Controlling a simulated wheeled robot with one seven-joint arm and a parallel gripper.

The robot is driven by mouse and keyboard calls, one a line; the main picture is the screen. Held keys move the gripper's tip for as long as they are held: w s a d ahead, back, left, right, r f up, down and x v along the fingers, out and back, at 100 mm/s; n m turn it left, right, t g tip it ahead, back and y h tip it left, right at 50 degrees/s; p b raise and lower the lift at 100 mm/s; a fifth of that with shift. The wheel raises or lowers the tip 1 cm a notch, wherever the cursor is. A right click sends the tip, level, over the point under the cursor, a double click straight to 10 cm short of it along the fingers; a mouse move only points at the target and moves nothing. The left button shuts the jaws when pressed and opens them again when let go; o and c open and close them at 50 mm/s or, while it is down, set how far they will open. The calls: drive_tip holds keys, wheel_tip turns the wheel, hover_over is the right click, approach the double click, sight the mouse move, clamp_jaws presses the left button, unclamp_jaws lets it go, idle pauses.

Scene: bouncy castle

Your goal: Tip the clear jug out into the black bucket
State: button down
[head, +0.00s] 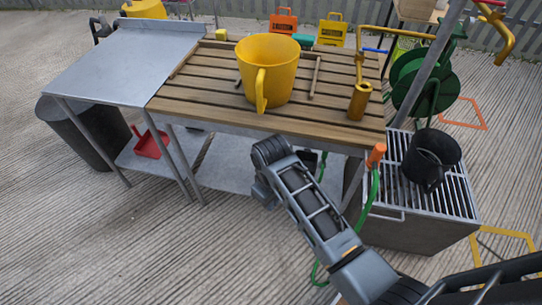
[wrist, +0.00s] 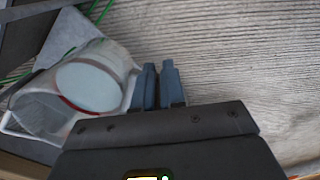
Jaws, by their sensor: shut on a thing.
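The clear jug (wrist: 48,103) fills the left of the wrist view, see-through, with a pale round disc and a red edge showing in it. My gripper (wrist: 158,72) is shut at the jug's right side; the gripped part, probably its handle, is mostly hidden between the fingers. In the head view my arm hides the gripper and jug in front of the table. The black bucket (head: 432,158) stands upright on a slatted metal grate at the right, apart from my arm. Its inside is mostly dark, and I cannot tell what it holds.
A wooden slatted table (head: 200,97) carries a large yellow bucket (head: 272,68) and a brass-coloured tap post (head: 360,100). The grate box (head: 455,200) adjoins its right end. An orange-tipped green hose (head: 374,185) stands between table and grate. Open floor lies at the front left.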

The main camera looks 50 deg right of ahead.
drive_tip(key=f+b, duration=0.1)
drive_tip(key=a+f, duration=0.1)
drive_tip(key=f+b, duration=0.1)
drive_tip(key=shift+s+a+f+b, duration=0.1)
drive_tip(key=shift+a+b, duration=0.15)
drive_tip(key=shift+b, duration=0.1)
